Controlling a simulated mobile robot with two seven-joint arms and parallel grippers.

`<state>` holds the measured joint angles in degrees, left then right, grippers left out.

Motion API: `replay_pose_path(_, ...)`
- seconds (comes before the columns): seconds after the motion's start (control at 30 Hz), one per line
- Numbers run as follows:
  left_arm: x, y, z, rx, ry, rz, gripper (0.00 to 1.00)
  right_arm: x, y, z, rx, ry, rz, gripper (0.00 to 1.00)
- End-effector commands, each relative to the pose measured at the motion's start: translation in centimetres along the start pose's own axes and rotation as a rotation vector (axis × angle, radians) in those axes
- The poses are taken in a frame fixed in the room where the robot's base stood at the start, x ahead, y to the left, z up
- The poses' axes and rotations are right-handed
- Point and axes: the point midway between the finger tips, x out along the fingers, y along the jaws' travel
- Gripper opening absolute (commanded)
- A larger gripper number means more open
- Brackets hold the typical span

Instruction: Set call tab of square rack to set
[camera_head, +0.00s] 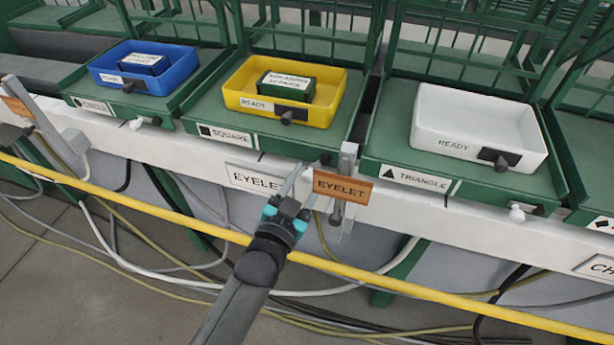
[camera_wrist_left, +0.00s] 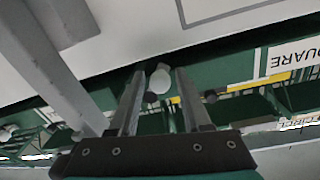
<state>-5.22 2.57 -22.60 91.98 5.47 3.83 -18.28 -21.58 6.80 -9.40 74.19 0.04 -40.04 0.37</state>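The square rack (camera_head: 210,115) is green, with a black-square "SQUARE" label (camera_head: 225,135) on its front edge; part of that label shows upside down in the left wrist view (camera_wrist_left: 297,55). My left gripper (camera_head: 303,177) is at the front of this rack, right of the label. Its fingers are apart. In the left wrist view a rounded white call tab (camera_wrist_left: 159,78) shows between the fingertips (camera_wrist_left: 159,76), with gaps on both sides. In the head view I cannot make out this white tab behind the fingers. My right gripper is not in view.
An orange "EYELET" sign (camera_head: 342,187) on a grey post (camera_head: 347,160) stands close right of my left gripper. A yellow rail (camera_head: 420,292) runs below. The square rack holds a yellow tray (camera_head: 240,98). Neighbouring racks hold a blue tray (camera_head: 175,76) and a white tray (camera_head: 465,115).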

Motion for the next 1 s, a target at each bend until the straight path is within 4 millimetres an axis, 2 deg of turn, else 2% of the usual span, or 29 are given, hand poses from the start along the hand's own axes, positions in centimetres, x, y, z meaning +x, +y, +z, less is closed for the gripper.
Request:
replay_pose_path(0.07, 0.0, 0.0, 0.0, 0.0, 0.0, 0.0, 0.38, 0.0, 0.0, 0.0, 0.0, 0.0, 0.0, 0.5)
replay_pose_path(0.4, 0.0, 0.0, 0.0, 0.0, 0.0, -0.001, 0.0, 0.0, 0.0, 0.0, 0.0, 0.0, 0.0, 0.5)
replay_pose_path(0.8, 0.0, -0.1, -0.1, -0.03, 0.004, -0.003, 0.0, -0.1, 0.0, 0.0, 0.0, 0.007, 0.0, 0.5)
replay_pose_path(1.0, 0.0, 0.3, 0.1, -0.134, 0.01, -0.006, 0.0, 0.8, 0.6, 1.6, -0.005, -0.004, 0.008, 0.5)
